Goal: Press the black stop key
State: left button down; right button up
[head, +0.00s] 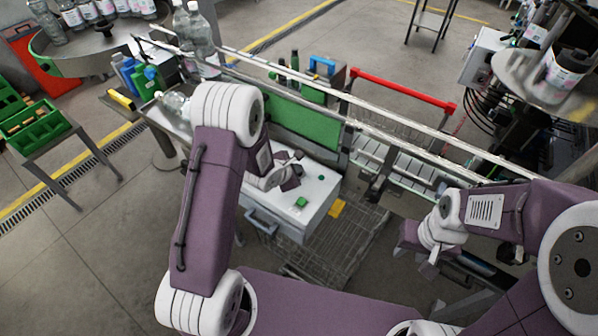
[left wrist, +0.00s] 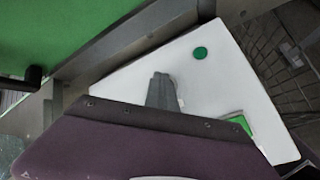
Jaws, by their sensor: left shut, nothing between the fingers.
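The white control box (head: 318,195) stands below the conveyor in the head view. Its white top (left wrist: 225,75) fills the middle of the left wrist view. A round green button (head: 321,177) is on this top, and it also shows in the left wrist view (left wrist: 200,53). A green square (head: 301,202) lies nearer its front edge. I cannot make out the black stop key; my left gripper and wrist cover part of the top. My left gripper (head: 294,177) is shut and empty over the box; I cannot tell whether it touches. My right gripper (head: 434,258) is off to the right, its fingers unclear.
The conveyor with its rails (head: 390,135) and a green panel (head: 305,128) run behind the box. A wire rack (head: 335,250) lies to its right. A red bar (head: 400,88) stands beyond. Bottles and a round table (head: 75,62) are at the far left.

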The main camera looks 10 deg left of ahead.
pick_arm(q)
jog(key=shift+r+p, duration=0.8)
notch_tip(320, 180, up, 5)
jog(key=p, duration=0.5)
jog(key=shift+r, duration=0.1)
jog(key=shift+f, duration=0.2)
